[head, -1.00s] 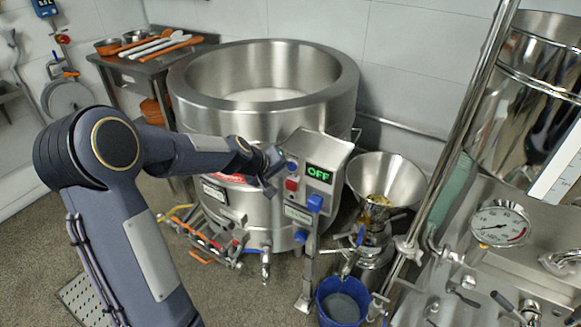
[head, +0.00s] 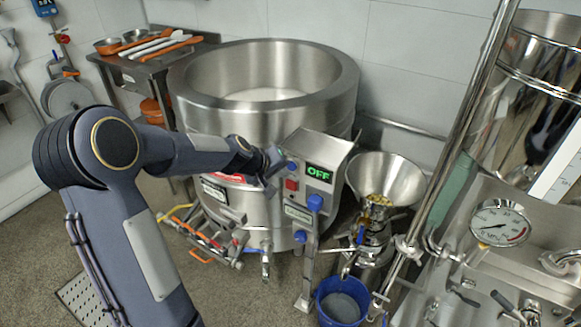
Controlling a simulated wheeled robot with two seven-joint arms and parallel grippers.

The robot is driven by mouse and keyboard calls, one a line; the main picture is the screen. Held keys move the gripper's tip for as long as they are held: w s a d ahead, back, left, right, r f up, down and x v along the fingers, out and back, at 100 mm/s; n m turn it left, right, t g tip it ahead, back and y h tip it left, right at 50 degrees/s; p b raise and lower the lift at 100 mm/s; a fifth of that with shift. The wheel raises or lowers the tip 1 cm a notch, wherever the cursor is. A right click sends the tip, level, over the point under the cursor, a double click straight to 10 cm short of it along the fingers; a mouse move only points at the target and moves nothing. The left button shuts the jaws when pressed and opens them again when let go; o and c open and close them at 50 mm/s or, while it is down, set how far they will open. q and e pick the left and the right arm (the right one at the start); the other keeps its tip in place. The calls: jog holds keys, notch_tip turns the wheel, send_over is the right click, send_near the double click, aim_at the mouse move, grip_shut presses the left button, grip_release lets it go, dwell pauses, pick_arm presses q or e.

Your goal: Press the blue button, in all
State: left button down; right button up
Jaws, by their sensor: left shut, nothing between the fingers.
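The control panel (head: 325,150) stands on a post in front of the large steel vat. Its display (head: 319,173) reads OFF in green. The small blue button (head: 292,166) is on the panel's left side, above a red button (head: 291,184). My left gripper (head: 279,161) is shut and empty, with its tips just left of the blue button. I cannot tell whether they touch it. The gripper hides part of the panel's left edge. My right gripper is not in view.
A larger blue knob (head: 315,203) sits low on the panel. The steel vat (head: 250,122) stands behind it. A steel funnel (head: 400,178) and a blue bucket (head: 342,303) are to the right. A pressure gauge (head: 499,224) is at far right.

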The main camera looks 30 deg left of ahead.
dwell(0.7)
pick_arm(q)
jog(key=shift+w, duration=0.4)
jog(key=shift+w, duration=0.45)
dwell(0.5)
dwell(0.4)
jog(key=shift+s+b, duration=0.35)
jog(key=shift+s, duration=0.5)
